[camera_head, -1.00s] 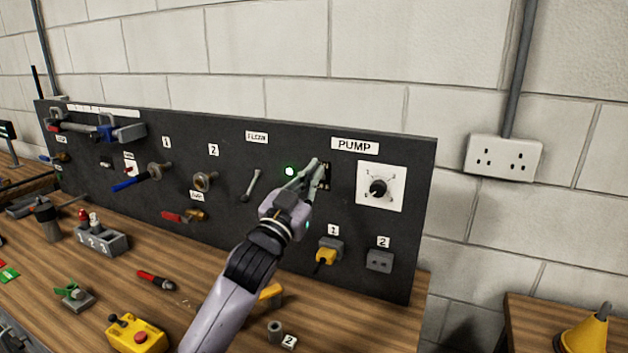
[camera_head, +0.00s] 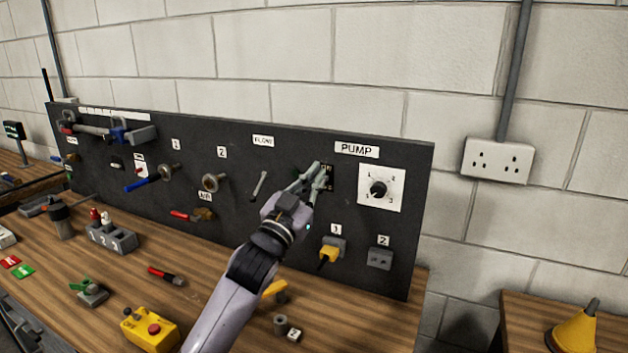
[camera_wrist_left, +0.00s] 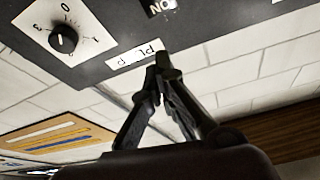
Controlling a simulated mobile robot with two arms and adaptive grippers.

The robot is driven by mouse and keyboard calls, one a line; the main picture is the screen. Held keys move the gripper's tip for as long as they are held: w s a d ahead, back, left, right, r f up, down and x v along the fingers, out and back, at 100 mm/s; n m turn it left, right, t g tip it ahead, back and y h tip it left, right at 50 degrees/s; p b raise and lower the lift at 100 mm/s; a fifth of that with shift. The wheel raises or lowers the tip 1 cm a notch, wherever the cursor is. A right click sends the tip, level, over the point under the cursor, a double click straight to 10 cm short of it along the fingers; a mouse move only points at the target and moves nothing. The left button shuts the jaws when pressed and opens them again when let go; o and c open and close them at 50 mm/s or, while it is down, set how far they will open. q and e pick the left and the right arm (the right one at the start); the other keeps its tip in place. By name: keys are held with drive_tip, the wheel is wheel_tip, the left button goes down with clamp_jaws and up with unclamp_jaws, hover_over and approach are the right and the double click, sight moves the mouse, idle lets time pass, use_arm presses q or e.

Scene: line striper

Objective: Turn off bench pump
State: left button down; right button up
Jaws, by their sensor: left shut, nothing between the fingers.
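The black pump switch plate (camera_head: 328,177) is on the dark panel, left of the dial and below the PUMP label (camera_head: 356,150). My left gripper (camera_head: 317,170) is shut and empty, its fingertips at the plate's left side. They hide part of it, so I cannot tell the switch lever's position or whether they touch. In the left wrist view the plate's ON marking (camera_wrist_left: 160,7) shows upside down at the top edge, and the shut fingertips (camera_wrist_left: 162,68) overlap the end of the PUMP label. My right gripper is not in view.
The white dial (camera_head: 380,188) is right of the switch plate. The FLOW lever (camera_head: 259,186) is to its left. A yellow plug (camera_head: 328,255) sits in socket 1 below, beside empty socket 2 (camera_head: 380,259). A yellow control box (camera_head: 150,328) stands on the bench.

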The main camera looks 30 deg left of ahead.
use_arm(q)
drive_tip(key=s+f+b, duration=0.4)
drive_tip(key=s+f, duration=0.1)
drive_tip(key=f, duration=0.3)
drive_tip(key=shift+s+a, duration=0.15)
drive_tip(key=shift+s, duration=0.25)
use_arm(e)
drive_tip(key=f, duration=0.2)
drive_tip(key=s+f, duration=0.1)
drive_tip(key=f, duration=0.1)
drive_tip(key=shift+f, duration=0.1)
use_arm(q)
drive_tip(key=shift+f, duration=0.1)
